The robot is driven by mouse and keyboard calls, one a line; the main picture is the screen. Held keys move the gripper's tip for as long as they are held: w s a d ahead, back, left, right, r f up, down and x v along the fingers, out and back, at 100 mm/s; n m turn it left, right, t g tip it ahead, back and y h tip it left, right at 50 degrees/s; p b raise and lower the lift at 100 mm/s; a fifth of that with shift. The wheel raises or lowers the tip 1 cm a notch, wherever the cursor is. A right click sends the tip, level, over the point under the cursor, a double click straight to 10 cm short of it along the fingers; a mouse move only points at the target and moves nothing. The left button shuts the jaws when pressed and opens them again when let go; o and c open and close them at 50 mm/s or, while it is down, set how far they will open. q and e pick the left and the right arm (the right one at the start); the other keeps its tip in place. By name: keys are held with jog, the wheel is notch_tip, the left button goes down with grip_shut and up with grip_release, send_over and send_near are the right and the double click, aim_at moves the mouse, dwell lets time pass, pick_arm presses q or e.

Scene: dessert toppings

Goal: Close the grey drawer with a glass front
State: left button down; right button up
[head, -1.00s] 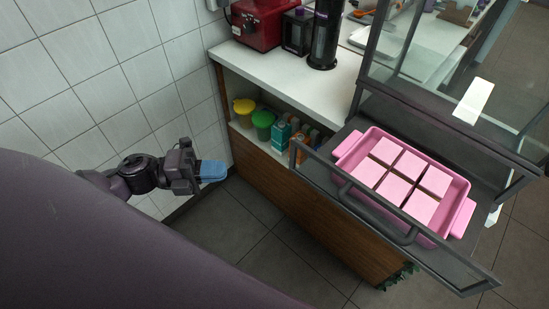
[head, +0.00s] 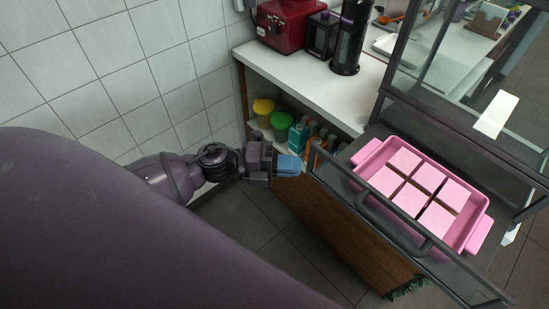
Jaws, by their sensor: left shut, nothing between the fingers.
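The grey drawer (head: 322,165) with a glass front is pulled out at the right, with a dark bar handle (head: 392,219) along its front. A pink tray (head: 481,234) with several pale pink squares lies inside it. My left gripper (head: 298,166) has blue fingertips and is shut and empty. In the picture it is just left of the drawer's near left corner; I cannot tell whether it touches. My right gripper is not in view.
A white counter (head: 304,73) holds a red appliance (head: 288,22) and dark machines. Yellow (head: 263,112) and green (head: 282,125) tubs and cartons stand on the shelf below. A tiled wall is at the left. Dark floor lies in front of the wooden cabinet (head: 345,240).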

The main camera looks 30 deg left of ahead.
pick_arm(q)
jog(key=shift+w+d, duration=0.2)
jog(key=shift+w, duration=0.4)
jog(key=shift+w, duration=0.1)
jog(key=shift+w+d, duration=0.1)
jog(key=shift+w, duration=0.15)
jog(key=w+d+b, duration=0.2)
jog(key=w+d, duration=0.1)
jog(key=w, duration=0.8)
jog(key=w+d+b, duration=0.1)
jog(key=w+d, duration=0.2)
jog(key=w, duration=0.9)
jog(key=shift+d+b, duration=0.35)
jog(key=shift+b, duration=0.05)
jog(key=shift+w+r, duration=0.15)
